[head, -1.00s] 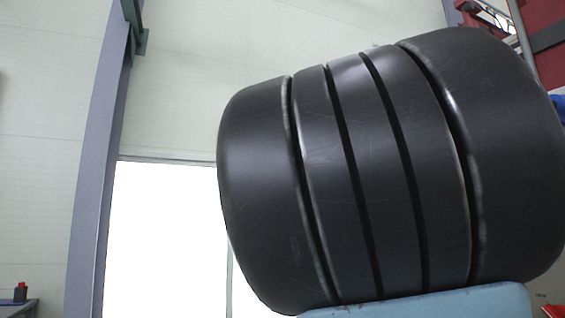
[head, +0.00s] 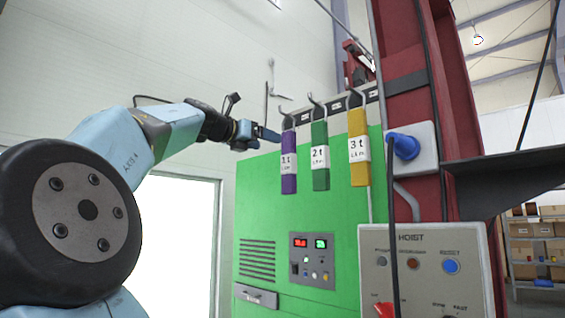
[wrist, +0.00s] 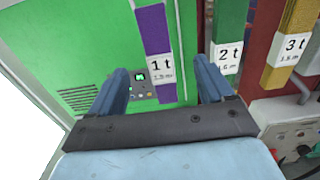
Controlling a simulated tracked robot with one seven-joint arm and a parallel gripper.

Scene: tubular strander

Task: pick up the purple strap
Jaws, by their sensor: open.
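The purple strap (head: 289,177) hangs from a hook on the rack at the top of the green cabinet, with a white "1t" label. In the wrist view the purple strap (wrist: 153,32) hangs between my two fingers, its label just beyond them. My gripper (head: 272,135) is open and empty, at the left of the strap near its upper part in the head view. In the wrist view my gripper (wrist: 163,82) has its blue fingers apart, one on each side of the strap. I cannot tell how far beyond the fingertips the strap is.
A green "2t" strap (head: 320,178) and a yellow "3t" strap (head: 358,172) hang close by at right. The green cabinet (head: 262,220) is behind, with a control panel (head: 312,262). A red column (head: 412,90) and a grey hoist box (head: 425,275) stand at right.

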